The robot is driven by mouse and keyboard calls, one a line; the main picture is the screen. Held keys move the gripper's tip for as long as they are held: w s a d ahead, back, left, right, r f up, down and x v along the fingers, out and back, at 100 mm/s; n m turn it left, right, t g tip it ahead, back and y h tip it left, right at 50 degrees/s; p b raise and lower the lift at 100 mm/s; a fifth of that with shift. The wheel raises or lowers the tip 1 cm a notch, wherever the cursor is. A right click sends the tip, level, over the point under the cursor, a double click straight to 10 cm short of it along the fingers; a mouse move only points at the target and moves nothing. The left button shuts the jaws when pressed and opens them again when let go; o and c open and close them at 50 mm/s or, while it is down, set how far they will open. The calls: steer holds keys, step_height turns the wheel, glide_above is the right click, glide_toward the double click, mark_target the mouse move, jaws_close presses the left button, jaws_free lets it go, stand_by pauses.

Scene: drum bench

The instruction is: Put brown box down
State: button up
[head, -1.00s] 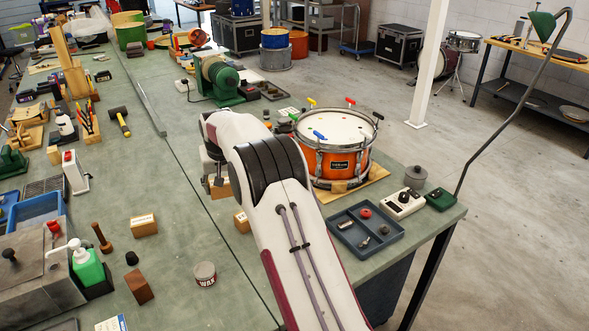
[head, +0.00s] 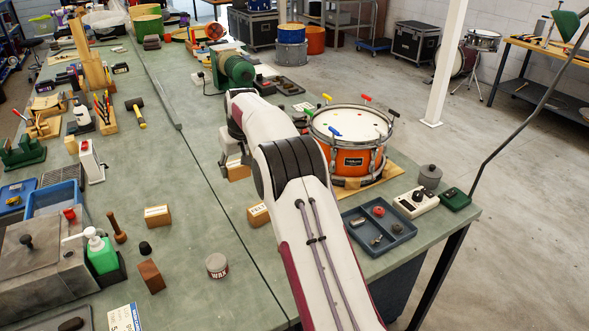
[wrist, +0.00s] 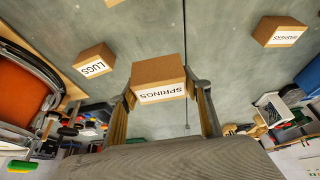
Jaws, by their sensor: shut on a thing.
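My gripper (wrist: 160,94) is shut on a brown box (wrist: 158,70) with a white SPRINGS label, one finger on each side of it in the wrist view. In the head view my gripper (head: 229,165) is partly hidden by my arm, and a brown box (head: 238,171) shows at it, left of the drum. I cannot tell whether the held box touches the bench. Another brown box, labelled LUGS (wrist: 95,60), lies apart from it, between it and the drum in the wrist view.
A brown box (head: 157,215) stands across the bench seam, and one (head: 258,214) lies beside my arm. The orange drum (head: 350,158) stands right of my gripper. A blue-grey parts tray (head: 392,246) lies nearer. The bench left of the seam has clear room.

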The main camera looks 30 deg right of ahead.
mark_target(242, 171)
steer(key=shift+f, duration=2.45)
steer(key=shift+f, duration=0.1)
steer(key=shift+f, duration=2.35)
steer(key=shift+f, duration=0.2)
steer(key=o, duration=1.2)
steer(key=shift+c, duration=0.2)
steer(key=shift+r, duration=0.1)
steer(key=shift+v, duration=6)
steer(key=shift+w+r, duration=0.1)
